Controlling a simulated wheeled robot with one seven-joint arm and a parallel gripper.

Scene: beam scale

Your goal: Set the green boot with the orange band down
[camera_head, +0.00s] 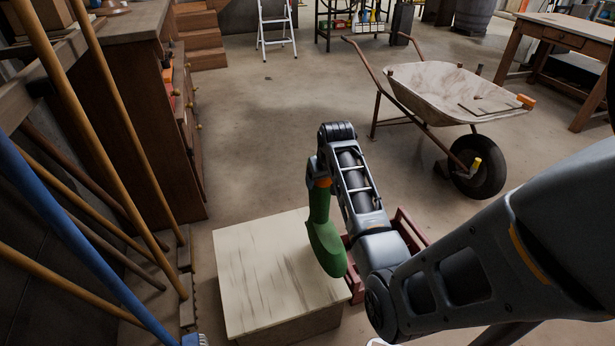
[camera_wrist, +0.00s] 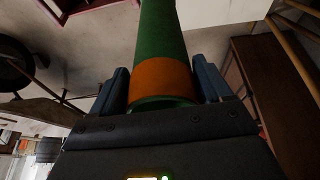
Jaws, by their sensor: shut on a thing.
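The green boot (camera_head: 323,240) hangs upright, toe down, from my gripper (camera_head: 320,180) in the head view. Its orange band (camera_head: 322,183) is at the top of the shaft, by the jaws. In the wrist view the boot's green shaft (camera_wrist: 163,35) and orange band (camera_wrist: 161,80) lie between the two fingers (camera_wrist: 161,88), which are shut on it. The boot is in front of a pale-topped box (camera_head: 262,275) in the picture, over its right part. I cannot tell whether the sole touches the top.
A dark red crate (camera_head: 408,230) stands right of the box, partly hidden by my arm. A wheelbarrow (camera_head: 440,90) is further right. Wooden poles (camera_head: 120,135) and a blue pole (camera_head: 85,250) lean at left, beside a wooden cabinet (camera_head: 135,110). The floor behind the box is clear.

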